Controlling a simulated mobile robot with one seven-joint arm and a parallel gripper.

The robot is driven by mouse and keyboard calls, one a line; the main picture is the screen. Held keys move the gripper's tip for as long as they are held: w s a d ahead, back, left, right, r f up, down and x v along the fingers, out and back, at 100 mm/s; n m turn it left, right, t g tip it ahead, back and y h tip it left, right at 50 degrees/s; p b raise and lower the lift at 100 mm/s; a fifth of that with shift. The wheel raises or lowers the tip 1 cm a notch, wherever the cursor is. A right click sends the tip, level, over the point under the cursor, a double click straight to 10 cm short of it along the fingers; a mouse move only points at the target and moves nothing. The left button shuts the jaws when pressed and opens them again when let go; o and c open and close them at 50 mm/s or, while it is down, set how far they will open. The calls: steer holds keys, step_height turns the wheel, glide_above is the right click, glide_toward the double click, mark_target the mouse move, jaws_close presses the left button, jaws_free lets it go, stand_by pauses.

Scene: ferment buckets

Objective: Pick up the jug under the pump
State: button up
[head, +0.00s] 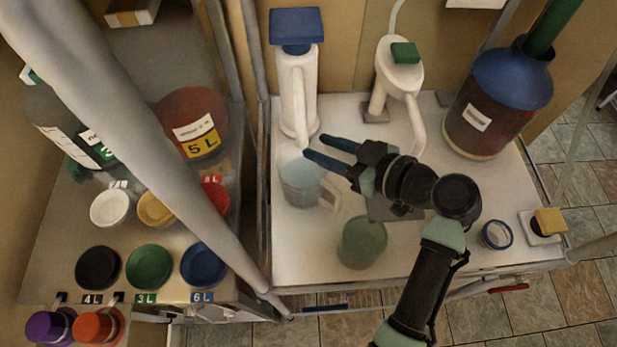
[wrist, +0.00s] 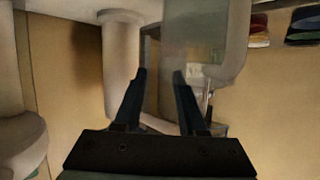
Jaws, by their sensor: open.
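A clear jug (head: 300,183) stands on the white table under the spout of the white pump with the blue top (head: 297,90). Its handle (head: 329,196) points to the right. My gripper (head: 313,146) is open, its two dark blue fingers reaching left over the table near the pump's spout, above and behind the jug in the head view. In the wrist view my open fingers (wrist: 159,75) have nothing solid gripped between them. A translucent grey shape (wrist: 205,40) beyond the right finger looks like the jug. I cannot tell whether a finger touches it.
A second pump with a green top (head: 400,65) stands at the back. A green translucent cup (head: 362,243) stands in front of my arm. A dark bucket with a blue funnel (head: 497,100) is at the right. A metal post (head: 130,150) crosses the left side.

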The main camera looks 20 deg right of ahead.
steer(key=shift+c, duration=0.2)
jaws_close()
stand_by(1.2)
